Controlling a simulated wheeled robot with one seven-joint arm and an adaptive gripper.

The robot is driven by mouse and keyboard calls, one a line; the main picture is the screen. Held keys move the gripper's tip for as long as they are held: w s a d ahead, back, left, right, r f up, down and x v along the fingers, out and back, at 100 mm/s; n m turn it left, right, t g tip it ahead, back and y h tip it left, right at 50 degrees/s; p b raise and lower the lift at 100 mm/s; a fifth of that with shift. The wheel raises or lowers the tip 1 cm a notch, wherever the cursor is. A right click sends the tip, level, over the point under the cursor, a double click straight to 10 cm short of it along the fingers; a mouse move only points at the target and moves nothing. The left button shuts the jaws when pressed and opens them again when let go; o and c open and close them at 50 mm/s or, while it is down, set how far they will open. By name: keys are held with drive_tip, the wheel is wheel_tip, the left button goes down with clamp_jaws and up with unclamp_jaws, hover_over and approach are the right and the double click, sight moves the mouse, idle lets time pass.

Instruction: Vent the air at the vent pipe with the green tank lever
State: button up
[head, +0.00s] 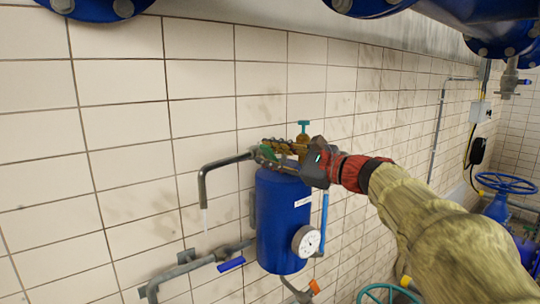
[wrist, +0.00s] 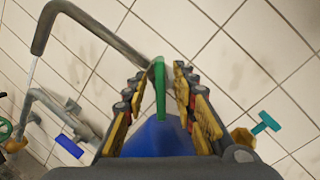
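A blue tank (head: 284,222) hangs on the tiled wall; its top also shows in the wrist view (wrist: 155,140). A grey bent vent pipe (head: 203,178) runs left from the tank's top and turns down; it also shows in the wrist view (wrist: 95,35). A thin pale streak (head: 205,218) hangs below its mouth. The green tank lever (wrist: 159,88) stands between my fingers, with gaps visible on both sides. In the head view, it is mostly hidden by my gripper (head: 270,152), which is at the tank's top. My gripper (wrist: 160,105) is open around the lever.
A teal-handled brass valve (head: 303,127) stands close behind my gripper. A white gauge (head: 306,240) is on the tank's front. A blue-handled valve (head: 231,264) sits on the lower left pipe, and an orange handle (head: 314,286) is below the tank. Large blue flanges (head: 95,8) hang overhead.

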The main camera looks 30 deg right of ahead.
drive_tip(key=shift+s, duration=0.1)
drive_tip(key=v, duration=1.1)
drive_tip(key=shift+s+d, duration=0.25)
drive_tip(key=shift+s, duration=0.1)
idle(2.6)
